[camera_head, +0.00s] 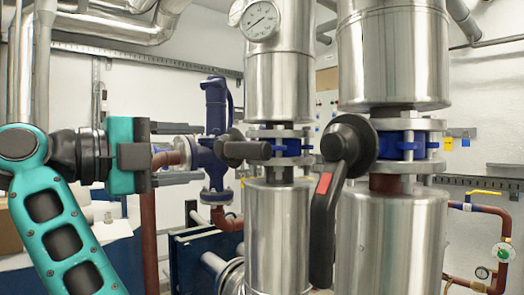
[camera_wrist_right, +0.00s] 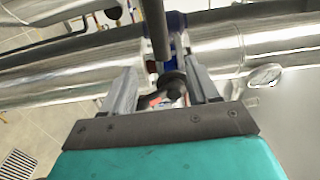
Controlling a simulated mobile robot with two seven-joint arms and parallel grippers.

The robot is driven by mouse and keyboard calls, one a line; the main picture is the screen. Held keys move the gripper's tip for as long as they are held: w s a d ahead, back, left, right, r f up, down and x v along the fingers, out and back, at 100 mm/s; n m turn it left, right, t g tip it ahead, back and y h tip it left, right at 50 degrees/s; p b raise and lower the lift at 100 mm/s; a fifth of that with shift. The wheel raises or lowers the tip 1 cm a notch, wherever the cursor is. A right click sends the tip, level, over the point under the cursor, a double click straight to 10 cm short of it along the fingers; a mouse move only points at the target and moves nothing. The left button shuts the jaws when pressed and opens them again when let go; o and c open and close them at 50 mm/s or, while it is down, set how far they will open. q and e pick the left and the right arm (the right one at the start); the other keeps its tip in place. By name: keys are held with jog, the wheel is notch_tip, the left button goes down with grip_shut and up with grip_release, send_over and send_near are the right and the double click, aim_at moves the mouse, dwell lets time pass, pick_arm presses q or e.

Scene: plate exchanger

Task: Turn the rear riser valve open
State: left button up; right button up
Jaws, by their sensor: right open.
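The rear riser valve is on the left-hand, farther steel riser. Its black handle (camera_head: 247,151) lies roughly level across the blue valve body (camera_head: 287,148). My right gripper (camera_head: 200,152) comes in from the left, with its open jaws one above the other. The fingertips point at the handle's left end and look short of it. The right wrist view shows the open fingers (camera_wrist_right: 160,65) with a dark bar (camera_wrist_right: 155,30) and a round dark part beyond the gap. I cannot tell the exact spacing. My left gripper is not in view.
The nearer riser's valve has a black lever (camera_head: 325,215) with a red mark, hanging down close to the right of the rear handle. A blue fitting (camera_head: 215,130) stands behind my gripper. A gauge (camera_head: 260,20) sits on the rear riser above.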

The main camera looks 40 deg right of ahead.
aim_at(248, 151)
jog(key=d, duration=0.8)
jog(key=w+d, duration=0.1)
jog(key=d, duration=0.3)
jog(key=shift+d+p, duration=0.25)
jog(key=shift+p, duration=0.15)
jog(key=shift+c, duration=0.4)
grip_shut()
